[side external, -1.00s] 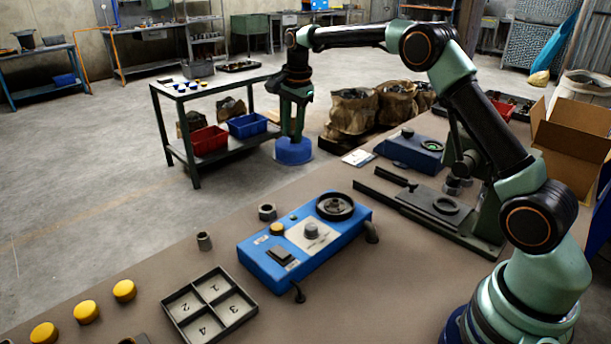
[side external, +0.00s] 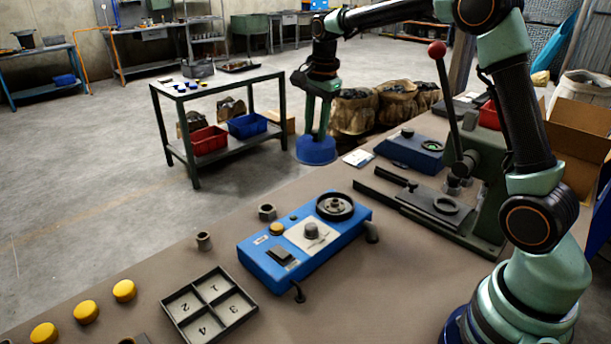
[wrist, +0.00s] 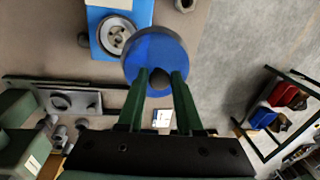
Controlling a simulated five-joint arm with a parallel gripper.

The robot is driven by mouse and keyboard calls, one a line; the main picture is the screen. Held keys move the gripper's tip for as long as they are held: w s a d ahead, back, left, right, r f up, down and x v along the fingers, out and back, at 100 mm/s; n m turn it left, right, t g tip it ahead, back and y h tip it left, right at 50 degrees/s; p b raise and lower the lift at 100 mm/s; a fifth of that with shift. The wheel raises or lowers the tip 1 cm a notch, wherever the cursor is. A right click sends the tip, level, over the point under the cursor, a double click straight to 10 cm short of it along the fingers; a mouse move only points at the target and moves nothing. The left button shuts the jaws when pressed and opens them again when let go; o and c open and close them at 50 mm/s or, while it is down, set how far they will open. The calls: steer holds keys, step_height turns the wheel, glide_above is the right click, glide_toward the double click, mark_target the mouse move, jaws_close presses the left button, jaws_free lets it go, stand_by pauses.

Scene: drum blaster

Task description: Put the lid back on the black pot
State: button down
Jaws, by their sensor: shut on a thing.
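The blue round lid (side external: 317,152) hangs in the air beneath my gripper (side external: 318,132). In the wrist view, my gripper (wrist: 161,80) is shut on the dark knob in the middle of the lid (wrist: 152,50). The black pot appears to be the round black-rimmed dish (side external: 335,216) at the right end of the blue box. The wrist view shows this dish (wrist: 110,42) just left of the lid, whose edge comes close to it in the picture. The lid is apart from the dish and well above the bench in the side view.
The blue box (side external: 270,262) stands on the brown bench (side external: 370,300). A dark press with a red-knobbed lever (side external: 437,50) and a second blue box (side external: 405,152) stand to the right. A numbered tray (side external: 209,307) and several yellow caps (side external: 86,312) lie left.

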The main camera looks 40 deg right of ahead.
steer(key=shift+s+a+f, duration=0.1)
steer(key=shift+s+f, duration=1.1)
steer(key=shift+f, duration=0.4)
steer(key=shift+s+a+f, duration=0.1)
steer(key=shift+s+f, duration=1.1)
steer(key=shift+f, duration=0.4)
steer(key=shift+s+f, duration=1.2)
steer(key=shift+f, duration=0.4)
steer(key=shift+f, duration=0.15)
jaws_free()
steer(key=shift+r, duration=3.5)
